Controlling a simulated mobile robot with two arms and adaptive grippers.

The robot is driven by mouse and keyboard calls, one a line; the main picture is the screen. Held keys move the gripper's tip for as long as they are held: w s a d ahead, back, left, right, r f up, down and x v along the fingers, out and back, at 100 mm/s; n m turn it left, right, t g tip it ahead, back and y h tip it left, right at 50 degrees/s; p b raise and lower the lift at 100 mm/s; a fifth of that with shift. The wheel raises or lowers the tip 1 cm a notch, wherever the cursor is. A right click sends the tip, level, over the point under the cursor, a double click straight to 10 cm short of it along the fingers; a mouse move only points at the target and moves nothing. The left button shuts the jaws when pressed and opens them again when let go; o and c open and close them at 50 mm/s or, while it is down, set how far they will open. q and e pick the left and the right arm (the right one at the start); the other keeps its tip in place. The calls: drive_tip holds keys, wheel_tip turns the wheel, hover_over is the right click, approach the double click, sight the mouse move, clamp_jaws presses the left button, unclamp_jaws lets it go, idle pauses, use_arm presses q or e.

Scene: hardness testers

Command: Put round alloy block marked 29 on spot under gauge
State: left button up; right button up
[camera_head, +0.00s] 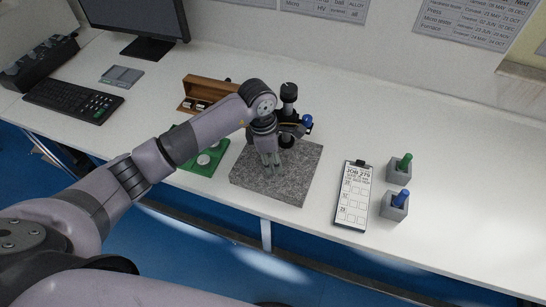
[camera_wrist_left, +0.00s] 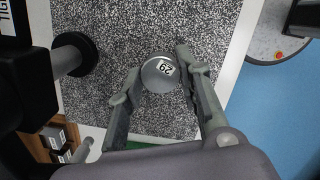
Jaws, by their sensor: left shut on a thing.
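The round grey alloy block (camera_wrist_left: 160,74) has a white label that reads 29, turned in the left wrist view. My left gripper (camera_head: 270,161) is shut on it, one finger on each side, over the speckled granite plate (camera_head: 305,165). I cannot tell whether the block touches the plate. The gauge stand (camera_head: 289,92) rises at the plate's back, partly hidden by my left wrist. In the left wrist view, a dark round-ended part (camera_wrist_left: 76,54) stands left of the block, apart from it. The spot under the gauge cannot be made out. My right gripper is out of view.
A green tray (camera_head: 213,168) with round blocks lies left of the plate, partly behind my arm. A wooden box (camera_head: 196,83) stands behind it. A clipboard (camera_head: 353,196) and two grey holders, with green (camera_head: 405,160) and blue (camera_head: 402,197) handles, are at right. The far-right table is clear.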

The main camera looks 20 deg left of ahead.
use_arm(q)
drive_tip(key=o, duration=0.7)
drive_tip(key=shift+f, duration=0.1)
drive_tip(key=o, duration=0.4)
drive_tip(key=shift+o, duration=0.3)
drive_tip(key=shift+r, duration=0.3)
wheel_tip(320, 180, up, 12)
drive_tip(key=a+b, duration=0.1)
drive_tip(key=b, duration=0.1)
drive_tip(key=shift+s+a+f+b, duration=0.2)
drive_tip(key=shift+s+a+b, duration=0.1)
drive_tip(key=shift+a+b, duration=0.1)
